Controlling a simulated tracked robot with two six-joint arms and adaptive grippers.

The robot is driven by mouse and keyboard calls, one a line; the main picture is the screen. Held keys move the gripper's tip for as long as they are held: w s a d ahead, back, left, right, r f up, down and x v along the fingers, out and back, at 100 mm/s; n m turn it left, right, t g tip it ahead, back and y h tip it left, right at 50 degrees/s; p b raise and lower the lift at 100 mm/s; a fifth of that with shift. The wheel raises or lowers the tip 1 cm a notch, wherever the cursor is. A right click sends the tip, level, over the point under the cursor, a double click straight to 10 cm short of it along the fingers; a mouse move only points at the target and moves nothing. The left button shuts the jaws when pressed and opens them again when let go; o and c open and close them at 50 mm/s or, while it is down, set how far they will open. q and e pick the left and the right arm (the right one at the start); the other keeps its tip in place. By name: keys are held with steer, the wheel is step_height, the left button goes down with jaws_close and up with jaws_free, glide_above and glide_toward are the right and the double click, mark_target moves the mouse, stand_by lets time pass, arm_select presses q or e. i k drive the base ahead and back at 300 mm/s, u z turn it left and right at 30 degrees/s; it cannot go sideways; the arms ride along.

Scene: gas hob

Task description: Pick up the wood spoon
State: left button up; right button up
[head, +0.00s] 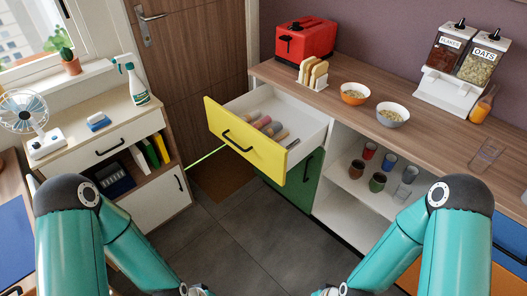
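I cannot make out a wood spoon in the head view. The open yellow drawer (245,143) holds several short rounded items (268,126) in tan, pink and purple, plus a thin grey item (292,143); they are too small to name surely. My two teal arms come in from the lower left and lower right. Their far ends run out at the bottom edge, and both grippers are out of view.
The wooden counter (330,98) bears a red toaster (305,40), a toast rack (313,73), two bowls (355,93) and dispensers (460,60). Cups (378,181) stand on an open shelf below. A fan (25,112) and spray bottle (132,82) stand left. The grey floor between is clear.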

mark_target(279, 139)
steer(key=z, duration=0.35)
steer(key=i, duration=0.85)
steer(key=u, duration=1.3)
steer(key=k, duration=0.8)
steer(key=z, duration=0.15)
steer(key=i, duration=0.5)
steer(key=z, duration=0.05)
